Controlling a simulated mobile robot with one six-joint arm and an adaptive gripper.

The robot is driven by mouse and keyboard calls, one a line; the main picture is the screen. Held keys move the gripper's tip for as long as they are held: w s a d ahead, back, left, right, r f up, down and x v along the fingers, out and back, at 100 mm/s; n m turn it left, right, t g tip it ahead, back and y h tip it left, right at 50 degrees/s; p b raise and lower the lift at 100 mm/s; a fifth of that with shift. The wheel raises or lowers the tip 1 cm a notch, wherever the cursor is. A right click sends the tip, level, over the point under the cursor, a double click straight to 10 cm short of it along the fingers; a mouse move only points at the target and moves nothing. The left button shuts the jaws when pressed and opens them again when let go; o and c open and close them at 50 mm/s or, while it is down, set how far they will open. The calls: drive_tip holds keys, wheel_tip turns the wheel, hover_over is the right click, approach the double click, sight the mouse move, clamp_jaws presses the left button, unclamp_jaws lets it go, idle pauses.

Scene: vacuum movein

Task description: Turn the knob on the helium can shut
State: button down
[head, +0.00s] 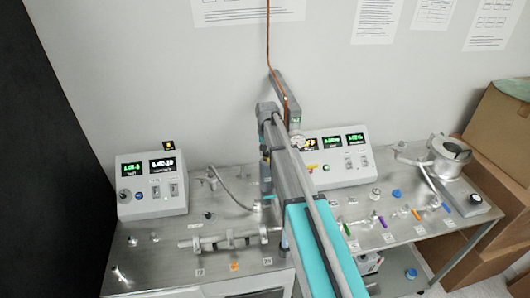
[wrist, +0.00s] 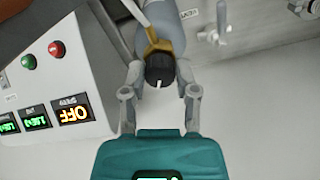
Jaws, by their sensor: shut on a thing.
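In the wrist view, my gripper (wrist: 160,74) has its two grey fingers on either side of a round black knob (wrist: 160,68), shut on it. The knob has a white pointer mark, which points downward in the picture. Behind the knob is a brass-coloured valve fitting (wrist: 152,40) at the top of a grey can (wrist: 174,22). Much of the can is hidden behind the knob, the fitting and the fingers. In the head view my own arm covers the middle of the bench, and the knob cannot be made out there.
A control box (wrist: 58,75) with red and green buttons stands close left of my gripper in the wrist view. In the head view, another box (head: 150,184) stands at left, a metal bench (head: 170,262) holds small coloured parts, and cardboard boxes (head: 500,130) stack at right.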

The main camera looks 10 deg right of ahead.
drive_tip(key=n, duration=0.6)
drive_tip(key=shift+n, duration=0.3)
idle(0.4)
drive_tip(key=shift+c, duration=1.9)
unclamp_jaws()
